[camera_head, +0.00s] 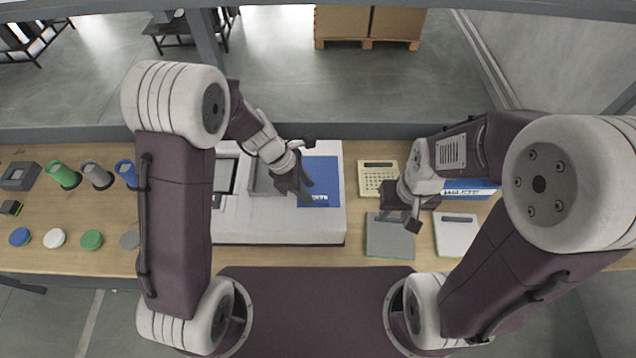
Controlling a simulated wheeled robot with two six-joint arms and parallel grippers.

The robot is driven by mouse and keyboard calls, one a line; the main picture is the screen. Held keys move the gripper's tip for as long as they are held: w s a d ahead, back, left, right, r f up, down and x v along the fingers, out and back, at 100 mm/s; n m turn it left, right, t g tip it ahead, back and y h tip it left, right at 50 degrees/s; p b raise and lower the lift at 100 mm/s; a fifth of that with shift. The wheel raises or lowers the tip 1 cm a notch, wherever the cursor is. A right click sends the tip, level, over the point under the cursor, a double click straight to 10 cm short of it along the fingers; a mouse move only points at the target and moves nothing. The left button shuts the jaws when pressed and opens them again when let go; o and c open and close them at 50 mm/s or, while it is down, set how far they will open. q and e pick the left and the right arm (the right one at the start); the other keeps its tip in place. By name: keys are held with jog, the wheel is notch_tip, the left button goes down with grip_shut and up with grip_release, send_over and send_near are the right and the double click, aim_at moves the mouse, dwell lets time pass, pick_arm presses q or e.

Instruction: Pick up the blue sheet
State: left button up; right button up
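The blue sheet (325,170) lies flat on the right part of a white machine (270,230) on the table. It has small pale print along its lower edge. My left gripper (305,191) is over the sheet's left side and hides part of it. Whether its fingers touch the sheet is unclear, and I cannot tell how far they are apart. My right gripper (408,217) hangs over the table to the right of the machine, above a grey flat case, away from the sheet. Its finger opening is not clear.
A beige calculator-like device (377,177), a grey flat case (390,240) and a white flat case (457,235) lie right of the machine. A blue-and-white box (470,188) is partly behind my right arm. Coloured cups (63,175) and discs (91,239) stand at the left.

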aim_at(318, 200)
pick_arm(q)
jog(key=shift+w+d+f, duration=0.1)
jog(key=shift+w+f, duration=0.1)
jog(key=shift+f, duration=0.15)
jog(key=f, duration=0.1)
jog(key=d+f, duration=0.1)
jog(key=s+d+f, duration=0.1)
jog(key=f, duration=0.1)
jog(key=shift+d+f, duration=0.1)
jog(key=shift+d, duration=0.15)
jog(key=shift+w+f, duration=0.15)
jog(key=shift+w, duration=0.1)
jog(key=shift+s, duration=0.15)
jog(key=c, duration=0.7)
jog(key=shift+s, duration=0.1)
grip_shut()
